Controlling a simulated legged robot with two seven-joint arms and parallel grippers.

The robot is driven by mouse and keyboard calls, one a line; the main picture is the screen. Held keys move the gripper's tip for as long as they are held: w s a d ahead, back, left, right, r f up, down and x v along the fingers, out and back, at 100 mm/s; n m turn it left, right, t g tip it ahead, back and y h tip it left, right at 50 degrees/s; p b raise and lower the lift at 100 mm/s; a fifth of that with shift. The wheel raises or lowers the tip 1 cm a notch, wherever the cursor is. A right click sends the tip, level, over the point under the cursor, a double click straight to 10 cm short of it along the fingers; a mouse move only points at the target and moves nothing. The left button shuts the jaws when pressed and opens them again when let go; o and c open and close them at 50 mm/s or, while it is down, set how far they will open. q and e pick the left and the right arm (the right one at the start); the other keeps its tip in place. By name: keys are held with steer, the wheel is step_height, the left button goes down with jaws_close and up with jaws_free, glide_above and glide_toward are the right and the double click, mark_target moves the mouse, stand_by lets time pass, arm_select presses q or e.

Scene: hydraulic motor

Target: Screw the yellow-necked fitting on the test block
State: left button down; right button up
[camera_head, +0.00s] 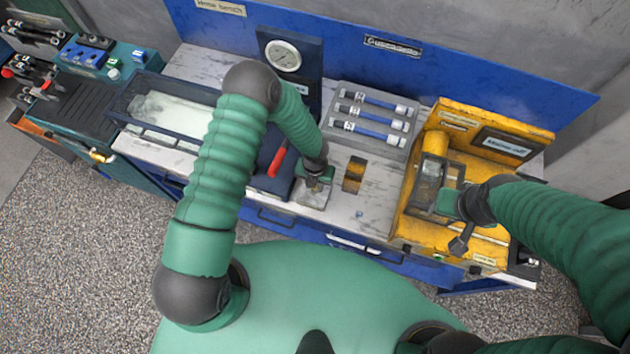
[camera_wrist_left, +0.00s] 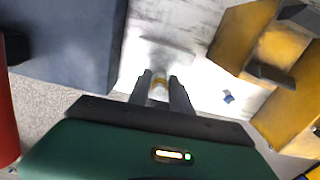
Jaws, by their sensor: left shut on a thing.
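My left gripper (camera_head: 318,186) is over the front of the workbench, pointing down at a small grey metal block, the test block (camera_head: 311,197). In the left wrist view the fingers (camera_wrist_left: 160,87) are shut on a small fitting (camera_wrist_left: 159,91) with a pale yellowish band, mostly hidden between them. The shiny block (camera_wrist_left: 165,55) is just beyond the fingertips. I cannot tell whether the fitting touches it or is threaded in. My right gripper (camera_head: 450,204) is at the yellow machine (camera_head: 430,232), in front of its clear window; its fingers are not clear.
A dark blue box (camera_wrist_left: 68,40) with a red handle (camera_head: 278,161) stands close left of the block. A yellow-and-black stand (camera_head: 353,174) and a small blue piece (camera_head: 360,213) are to the right. A hose tray (camera_head: 370,125), pressure gauge (camera_head: 283,56) and glass-topped tray (camera_head: 165,108) stand around.

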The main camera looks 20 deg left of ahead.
arm_select(q)
steer(key=shift+s+f, duration=0.1)
steer(key=shift+s, duration=0.1)
steer(key=m+p, duration=0.1)
steer(key=m, duration=0.2)
steer(key=shift+s, duration=0.1)
steer(key=shift+m, duration=0.9)
steer(key=shift+f+m, duration=0.1)
steer(key=shift+m, duration=0.4)
